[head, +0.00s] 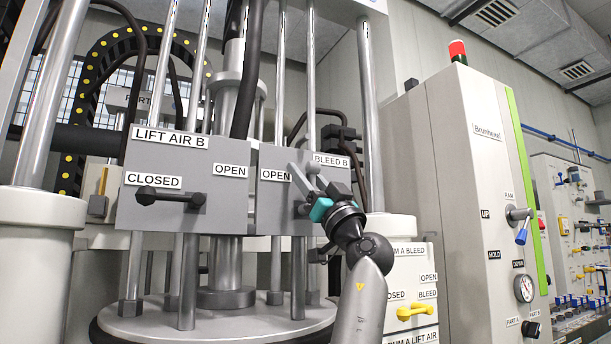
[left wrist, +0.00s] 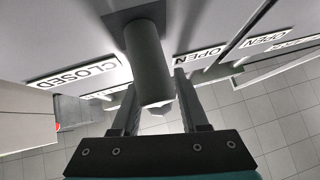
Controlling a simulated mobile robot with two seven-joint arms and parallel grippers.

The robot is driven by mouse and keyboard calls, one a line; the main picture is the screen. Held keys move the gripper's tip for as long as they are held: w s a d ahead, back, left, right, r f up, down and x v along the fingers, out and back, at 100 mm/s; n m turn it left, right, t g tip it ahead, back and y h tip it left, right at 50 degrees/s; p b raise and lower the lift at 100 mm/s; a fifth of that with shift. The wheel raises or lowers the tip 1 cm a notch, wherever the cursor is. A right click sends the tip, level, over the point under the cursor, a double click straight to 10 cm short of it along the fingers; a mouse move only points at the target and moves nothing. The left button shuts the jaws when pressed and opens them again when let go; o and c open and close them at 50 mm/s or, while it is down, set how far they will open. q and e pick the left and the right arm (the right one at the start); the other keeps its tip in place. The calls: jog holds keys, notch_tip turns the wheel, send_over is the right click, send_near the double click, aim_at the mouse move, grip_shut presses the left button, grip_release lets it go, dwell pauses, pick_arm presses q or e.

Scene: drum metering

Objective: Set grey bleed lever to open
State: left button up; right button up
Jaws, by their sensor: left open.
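The bleed panel (head: 277,222) carries an OPEN label on its left and a BLEED B label on its upper right. My left gripper (head: 303,171) is in front of it and hides most of the lever area there in the head view. In the left wrist view a thick grey lever handle (left wrist: 148,62) sticks out from its mount toward the camera. The open fingers of my left gripper appear on either side of the handle's end; contact cannot be told. A CLOSED label (left wrist: 78,74) is left of the handle and an OPEN label (left wrist: 200,57) right of it. My right gripper is not in view.
Left of the bleed panel, the LIFT AIR B panel (head: 150,215) has a black lever (head: 170,197) lying toward CLOSED. A yellow lever (head: 415,312) sits on a white unit at lower right. A tall control cabinet (head: 465,190) stands to the right. Vertical rods flank the panels.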

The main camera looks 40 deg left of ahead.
pick_arm(q)
jog(key=shift+f, duration=0.1)
jog(key=v, duration=1.5)
